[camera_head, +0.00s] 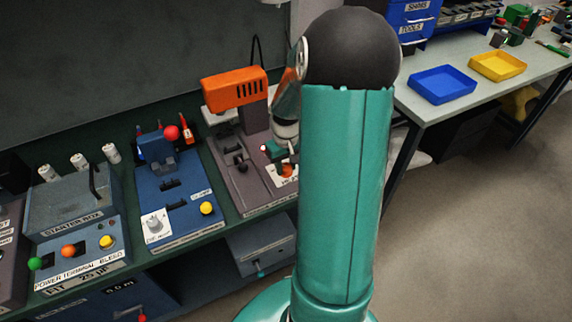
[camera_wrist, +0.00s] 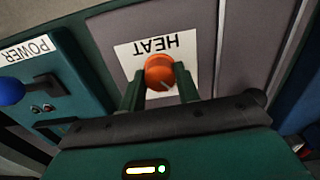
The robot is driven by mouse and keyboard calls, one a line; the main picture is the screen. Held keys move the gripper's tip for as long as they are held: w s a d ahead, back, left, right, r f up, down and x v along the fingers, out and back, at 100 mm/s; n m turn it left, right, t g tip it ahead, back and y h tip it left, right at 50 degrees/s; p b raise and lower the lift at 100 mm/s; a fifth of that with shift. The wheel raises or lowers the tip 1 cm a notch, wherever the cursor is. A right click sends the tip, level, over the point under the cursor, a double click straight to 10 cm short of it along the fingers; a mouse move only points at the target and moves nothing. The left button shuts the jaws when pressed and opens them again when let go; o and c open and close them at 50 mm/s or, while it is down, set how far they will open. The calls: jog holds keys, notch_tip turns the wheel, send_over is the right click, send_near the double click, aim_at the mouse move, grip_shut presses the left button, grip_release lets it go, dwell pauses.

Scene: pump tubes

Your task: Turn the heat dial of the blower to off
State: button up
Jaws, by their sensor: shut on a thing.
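The heat dial (camera_wrist: 160,73) is a round orange knob with a pale pointer line, on a white plate (camera_wrist: 127,53) marked HEAT, upside down in the wrist view. My gripper (camera_wrist: 159,82) has its two green fingers on either side of the dial, shut on it. The pointer line runs toward the lower right of that view. In the head view the blower (camera_head: 236,88) has an orange top on a grey base. My gripper (camera_head: 278,152) is at the front right of that base and partly covers the dial. My arm hides the area to the right.
In the wrist view a POWER panel with a blue knob (camera_wrist: 10,91) is at the left. In the head view a blue machine (camera_head: 172,200) and a starter box (camera_head: 72,210) stand left of the blower. A blue tray (camera_head: 442,84) and a yellow tray (camera_head: 497,66) lie on another bench.

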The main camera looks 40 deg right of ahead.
aim_at(286, 166)
jog(key=shift+n, duration=1)
jog(key=o, duration=1)
notch_tip(286, 166, up, 14)
jog(key=shift+f, duration=0.1)
